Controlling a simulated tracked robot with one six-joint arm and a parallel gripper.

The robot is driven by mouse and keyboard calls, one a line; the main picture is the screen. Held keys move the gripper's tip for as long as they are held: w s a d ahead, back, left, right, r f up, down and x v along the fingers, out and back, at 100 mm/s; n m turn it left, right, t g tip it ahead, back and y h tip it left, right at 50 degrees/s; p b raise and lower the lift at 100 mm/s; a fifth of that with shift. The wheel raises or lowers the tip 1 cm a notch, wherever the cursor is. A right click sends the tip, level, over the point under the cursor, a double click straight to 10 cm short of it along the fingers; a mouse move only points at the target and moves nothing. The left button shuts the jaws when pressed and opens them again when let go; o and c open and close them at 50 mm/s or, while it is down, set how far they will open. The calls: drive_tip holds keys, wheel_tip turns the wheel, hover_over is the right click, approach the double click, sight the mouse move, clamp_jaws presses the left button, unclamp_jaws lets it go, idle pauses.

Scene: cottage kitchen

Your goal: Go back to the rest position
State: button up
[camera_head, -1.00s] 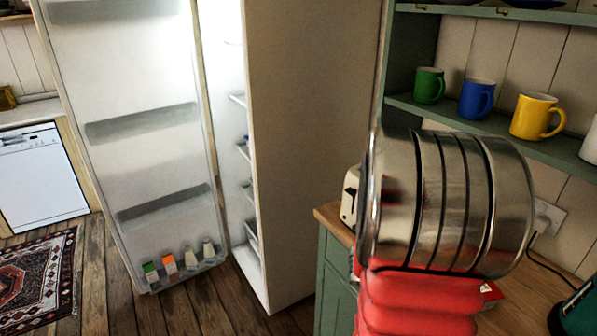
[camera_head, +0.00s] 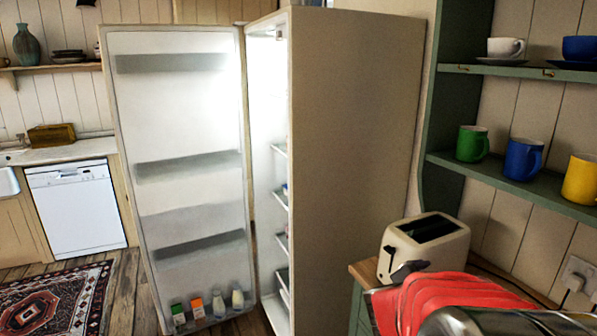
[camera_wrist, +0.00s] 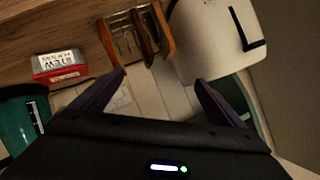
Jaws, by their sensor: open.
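My gripper (camera_wrist: 160,80) shows in the wrist view with its two dark purple fingers spread apart and nothing held between them. It points at the wooden counter (camera_wrist: 40,30) and a pale area beside its edge.
A cream toaster (camera_head: 425,248) stands near the arm, also in the wrist view (camera_wrist: 205,40). A wood-ended rack (camera_wrist: 140,35), a red-and-grey tin (camera_wrist: 60,65) and a teal object (camera_wrist: 18,115) lie close. The fridge (camera_head: 350,150) has its door (camera_head: 190,130) open; mugs (camera_head: 523,160) line a shelf.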

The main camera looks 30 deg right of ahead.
drive_tip(key=w+a+r+n+t+y, duration=0.4)
drive_tip(key=w+a+n+t, duration=0.2)
drive_tip(key=w+a, duration=0.65)
drive_tip(key=w+a+r+n+t+y, duration=0.15)
drive_tip(key=a+n+y, duration=0.35)
drive_tip(key=a, duration=0.8)
drive_tip(key=a+n+y, duration=0.2)
drive_tip(key=a+n, duration=0.2)
drive_tip(key=a, duration=0.3)
drive_tip(key=s+a+f+n+g, duration=0.1)
drive_tip(key=s+a+n+g, duration=0.1)
drive_tip(key=s, duration=0.5)
drive_tip(key=s+a+f+n+g+y, duration=0.1)
drive_tip(key=s+a+f+n+g, duration=0.1)
drive_tip(key=s+a+n, duration=0.3)
drive_tip(key=s+a+g, duration=0.1)
drive_tip(key=s+a, duration=0.1)
drive_tip(key=s, duration=0.1)
drive_tip(key=shift+f+y, duration=0.25)
drive_tip(key=shift+y, duration=0.05)
drive_tip(key=shift+d, duration=0.1)
